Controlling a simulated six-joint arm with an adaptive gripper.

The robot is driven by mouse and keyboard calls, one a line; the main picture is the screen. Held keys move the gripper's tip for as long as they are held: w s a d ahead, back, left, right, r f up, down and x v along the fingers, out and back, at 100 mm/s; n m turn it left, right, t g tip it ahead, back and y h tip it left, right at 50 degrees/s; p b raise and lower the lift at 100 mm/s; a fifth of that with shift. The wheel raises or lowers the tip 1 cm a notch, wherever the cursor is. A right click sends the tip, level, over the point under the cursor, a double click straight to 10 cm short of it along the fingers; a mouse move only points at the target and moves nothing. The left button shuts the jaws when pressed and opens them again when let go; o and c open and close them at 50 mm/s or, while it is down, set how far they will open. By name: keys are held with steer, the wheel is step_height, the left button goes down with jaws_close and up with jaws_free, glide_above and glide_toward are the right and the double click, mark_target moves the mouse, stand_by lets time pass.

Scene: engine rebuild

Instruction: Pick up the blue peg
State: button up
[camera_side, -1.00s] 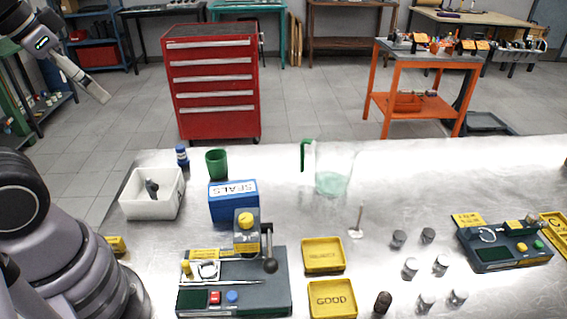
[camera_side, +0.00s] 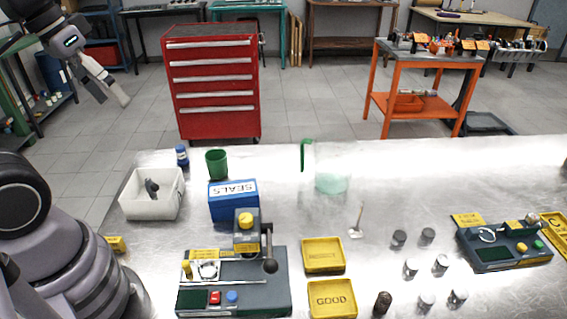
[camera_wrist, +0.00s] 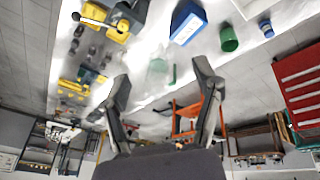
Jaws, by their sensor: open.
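No clearly distinct blue peg shows. Small blue items are a round blue knob (camera_side: 232,296) on the front of the dark fixture (camera_side: 262,282), beside a red button, and a blue-and-white cylinder (camera_side: 182,156) upright at the back left of the table. The cylinder also shows at the top right of the wrist view (camera_wrist: 266,28). I cannot tell whether either is the peg. My gripper (camera_side: 116,92) is raised at the upper left in the side view, beyond the table's back edge. In the wrist view it (camera_wrist: 161,70) is open, with nothing between its fingers.
A blue SEALS box (camera_side: 233,201), green cup (camera_side: 217,165), white bin (camera_side: 131,206) and clear jug (camera_side: 331,185) stand on the metal table. Yellow trays (camera_side: 322,256), several small cylinders and another fixture (camera_side: 505,247) lie at centre and right.

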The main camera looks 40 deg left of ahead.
steer(key=w+f+n+g+h, duration=0.1)
steer(key=w+f+n+h, duration=0.1)
steer(key=w+n+h, duration=0.3)
steer(key=w+f+n+h, duration=0.2)
steer(key=w+f+n, duration=0.15)
steer(key=w, duration=0.25)
steer(key=n+t+y, duration=0.4)
steer(key=n+t, duration=0.7)
steer(key=n, duration=0.9)
glide_above(178, 148)
steer(key=s+d, duration=0.1)
steer(key=d, duration=0.9)
step_height(178, 148, down, 17)
steer(key=s+a+f+n+y, duration=0.1)
steer(key=a+f+n+y, duration=0.1)
steer(key=a+f, duration=0.1)
steer(key=s+a+f+n+y, duration=0.2)
steer(key=a+f, duration=0.1)
steer(key=f, duration=0.1)
steer(key=s+a+f+n+y, duration=0.1)
steer(key=a+f+n+y, duration=0.1)
steer(key=a+f+n, duration=0.1)
steer(key=shift+s+a+f+g, duration=0.2)
steer(key=shift+a+f+g, duration=0.15)
steer(key=shift+f, duration=0.15)
steer(key=x, duration=0.6)
steer(key=shift+w, duration=0.35)
jaws_close()
